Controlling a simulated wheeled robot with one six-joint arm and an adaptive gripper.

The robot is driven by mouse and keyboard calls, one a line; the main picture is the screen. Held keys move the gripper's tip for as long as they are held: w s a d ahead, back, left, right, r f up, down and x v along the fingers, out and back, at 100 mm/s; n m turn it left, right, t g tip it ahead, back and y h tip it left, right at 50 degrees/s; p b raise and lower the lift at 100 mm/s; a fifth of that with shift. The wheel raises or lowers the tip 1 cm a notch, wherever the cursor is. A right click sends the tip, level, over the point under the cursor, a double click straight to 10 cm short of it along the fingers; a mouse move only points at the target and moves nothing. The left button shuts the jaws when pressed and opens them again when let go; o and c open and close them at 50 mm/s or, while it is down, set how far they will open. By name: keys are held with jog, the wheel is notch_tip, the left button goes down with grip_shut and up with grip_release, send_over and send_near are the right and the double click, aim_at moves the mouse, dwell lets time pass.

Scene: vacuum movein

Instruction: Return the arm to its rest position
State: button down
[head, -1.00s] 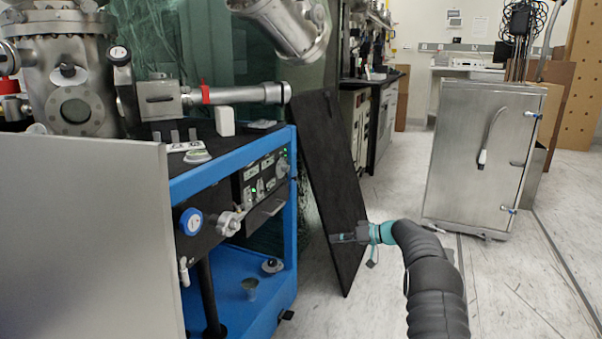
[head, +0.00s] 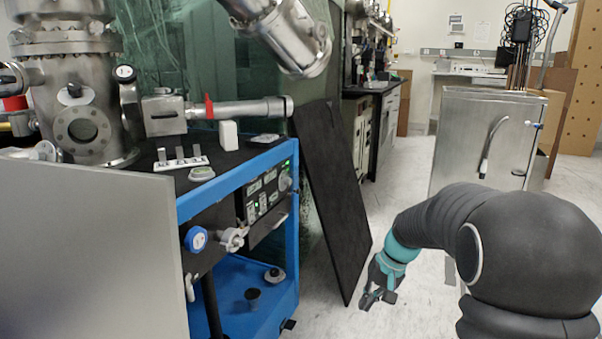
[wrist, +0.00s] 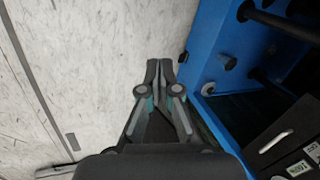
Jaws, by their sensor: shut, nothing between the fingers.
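My gripper (head: 376,297) hangs at the end of my dark arm in the lower right of the head view, below the teal wrist band. It is over the open floor, to the right of the blue-framed cart and in front of the leaning black panel. In the wrist view my gripper (wrist: 159,66) shows with its two fingers together and nothing between them. Pale floor lies under the fingertips, and the blue cart frame is close by on the right.
The blue cart (head: 262,300) carries a steel vacuum chamber (head: 80,110) and a control panel. A black panel (head: 330,190) leans beside it. A steel cabinet (head: 465,135) stands at the back right behind my arm. Bare floor (head: 395,170) lies between them.

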jog(key=s+r+t+h+p, duration=0.1)
jog(key=s+r+p, duration=0.1)
jog(key=s+r, duration=0.4)
jog(key=s+r+n+t+h+p, duration=0.1)
jog(key=s+r, duration=0.4)
jog(key=s, duration=0.7)
jog(key=s+r+n+t+h+p, duration=0.1)
jog(key=s+r+t+p, duration=0.1)
jog(key=s+r, duration=0.4)
jog(key=s+p, duration=0.1)
jog(key=s, duration=0.2)
jog(key=shift+s+r+t+h+p, duration=0.3)
jog(key=shift+a, duration=0.15)
